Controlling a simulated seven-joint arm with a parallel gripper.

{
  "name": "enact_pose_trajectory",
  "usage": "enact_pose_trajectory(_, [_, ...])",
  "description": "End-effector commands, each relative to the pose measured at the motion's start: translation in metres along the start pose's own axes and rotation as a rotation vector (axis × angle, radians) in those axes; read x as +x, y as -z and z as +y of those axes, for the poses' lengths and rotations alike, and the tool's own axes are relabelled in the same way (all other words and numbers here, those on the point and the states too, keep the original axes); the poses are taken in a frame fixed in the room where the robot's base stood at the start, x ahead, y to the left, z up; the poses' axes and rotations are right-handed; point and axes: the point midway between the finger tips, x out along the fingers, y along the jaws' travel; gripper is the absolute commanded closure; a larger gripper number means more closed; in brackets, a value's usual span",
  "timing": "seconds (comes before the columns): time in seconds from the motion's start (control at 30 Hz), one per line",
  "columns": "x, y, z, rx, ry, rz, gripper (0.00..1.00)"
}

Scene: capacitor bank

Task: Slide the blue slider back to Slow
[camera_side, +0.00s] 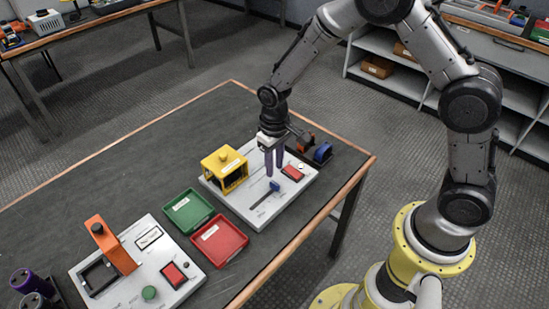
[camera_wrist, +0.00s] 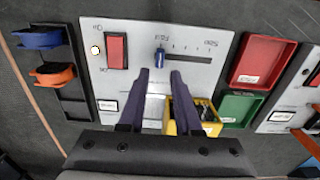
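The blue slider (camera_side: 274,186) stands on the light grey panel (camera_side: 241,203), at the upper right end of its slot in the side view. In the wrist view, the blue slider (camera_wrist: 160,58) is at the left end of a tick-marked scale. A label that seems to read Slow, upside down, is near the right end. My gripper (camera_side: 275,170) points down above the panel, its purple fingers apart and empty. In the wrist view, my gripper (camera_wrist: 160,72) has its fingertips just below the slider in the picture, one to each side, not visibly touching it.
A yellow box-shaped housing (camera_side: 224,168) stands on the panel, close to one finger in the wrist view. A red switch (camera_side: 292,173) is beside the slider. Green (camera_side: 189,211) and red (camera_side: 219,240) trays lie left of the panel. Orange and blue holders (camera_side: 323,152) stand behind.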

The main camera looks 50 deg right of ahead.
Motion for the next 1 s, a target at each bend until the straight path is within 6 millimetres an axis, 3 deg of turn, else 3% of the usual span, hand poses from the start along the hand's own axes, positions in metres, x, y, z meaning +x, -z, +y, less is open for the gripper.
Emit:
enact_pose_trajectory(0.6, [0.054,0.000,0.000,0.000,0.000,-0.001,0.68])
enact_pose_trajectory(1.0, [0.064,0.000,0.000,0.000,0.000,0.000,0.68])
